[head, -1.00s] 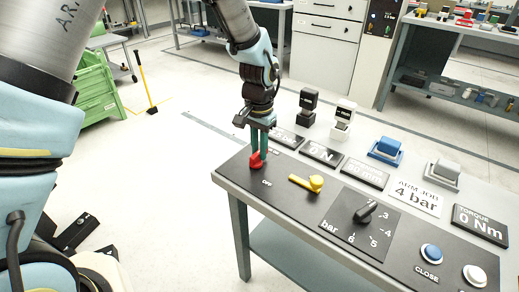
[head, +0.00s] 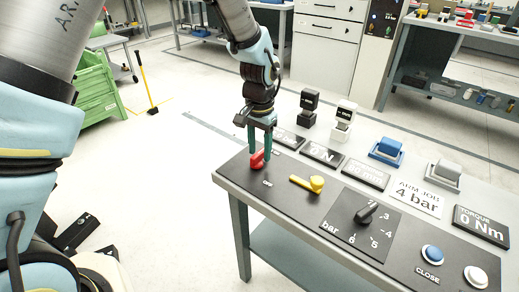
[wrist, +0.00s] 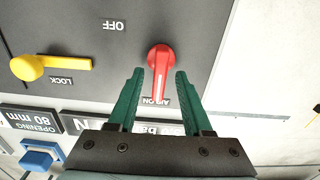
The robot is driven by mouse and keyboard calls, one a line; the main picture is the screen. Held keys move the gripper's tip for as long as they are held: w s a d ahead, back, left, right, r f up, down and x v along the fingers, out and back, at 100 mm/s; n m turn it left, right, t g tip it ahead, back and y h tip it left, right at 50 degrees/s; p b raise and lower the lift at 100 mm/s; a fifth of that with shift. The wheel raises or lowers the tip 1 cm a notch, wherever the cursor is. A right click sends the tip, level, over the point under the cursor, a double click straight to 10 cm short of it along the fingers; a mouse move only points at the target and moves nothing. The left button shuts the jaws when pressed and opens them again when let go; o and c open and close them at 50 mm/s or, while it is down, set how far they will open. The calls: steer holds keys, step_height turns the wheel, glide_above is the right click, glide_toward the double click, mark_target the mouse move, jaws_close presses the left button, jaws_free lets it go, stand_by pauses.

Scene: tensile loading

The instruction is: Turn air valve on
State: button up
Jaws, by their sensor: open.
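The air valve has a red lever handle (wrist: 160,70) on a dark panel. In the wrist view the lever points from its round hub down toward the "AIR ON" label, which it partly covers; the "OFF" label (wrist: 113,26) lies off to its left. In the head view the red handle (head: 257,160) is at the panel's far left corner. My gripper (head: 260,156) is over it, pointing down. In the wrist view the green fingers of my gripper (wrist: 158,72) are open, one on each side of the lever, with gaps visible between them and it.
A yellow lock lever (head: 308,184) sits beside the valve. A black pressure knob (head: 366,212), a blue button (head: 431,253) and a white button (head: 475,275) are further right. Display blocks (head: 323,153) stand behind. Floor lies open left of the table.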

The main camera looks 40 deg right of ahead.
mark_target(259, 152)
step_height(259, 152, up, 11)
steer(key=b, duration=0.1)
steer(key=shift+f, duration=0.2)
stand_by(0.5)
steer(key=w+a+r+n, duration=0.1)
steer(key=w+a+n, duration=0.3)
steer(key=a, duration=0.6)
steer(key=w+a+r+n, duration=0.1)
steer(key=w+a+n, duration=0.1)
steer(key=w+a, duration=0.6)
steer(key=s+a+n+p, duration=0.1)
steer(key=s+a+n, duration=0.1)
steer(key=a, duration=1)
steer(key=s+a+n+t+p, duration=0.1)
steer(key=a+n, duration=0.4)
steer(key=a, duration=0.7)
steer(key=shift+s+a+n+t, duration=0.15)
steer(key=shift+s+n+t, duration=0.15)
steer(key=shift+s, duration=0.5)
